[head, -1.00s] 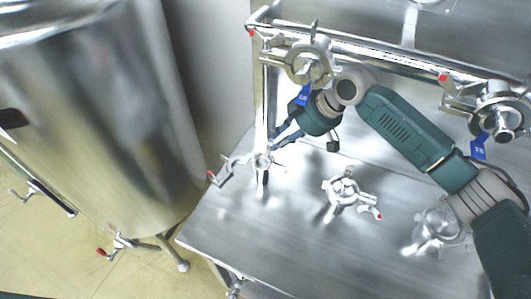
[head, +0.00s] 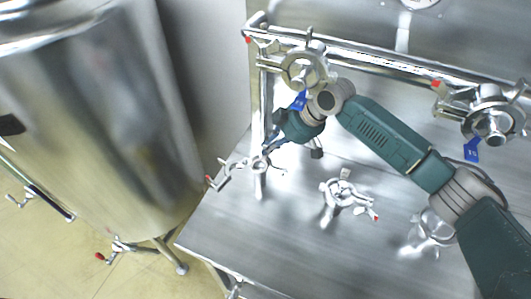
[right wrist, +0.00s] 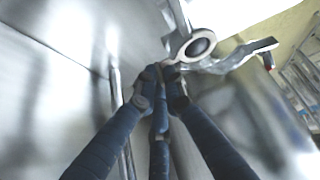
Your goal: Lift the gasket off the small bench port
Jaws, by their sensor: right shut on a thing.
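The small bench port (head: 259,178) is a thin upright metal pipe at the bench's left side, with an open clamp at its top. In the right wrist view a pale ring, the gasket (right wrist: 197,35), shows around the dark round opening at the port's top. My right gripper (head: 267,151) is at the port's top, reaching in from the upper right. In the right wrist view its fingertips (right wrist: 167,73) are closed together at the ring's near edge, shut on the gasket. I cannot tell whether the ring still touches the port. My left gripper is not in view.
A second port with a clamp (head: 345,192) stands mid-bench. Another fitting (head: 431,232) is further right. A horizontal pipe (head: 380,58) with clamped, blue-tagged valves runs behind my arm. A large steel tank (head: 95,130) stands left of the bench.

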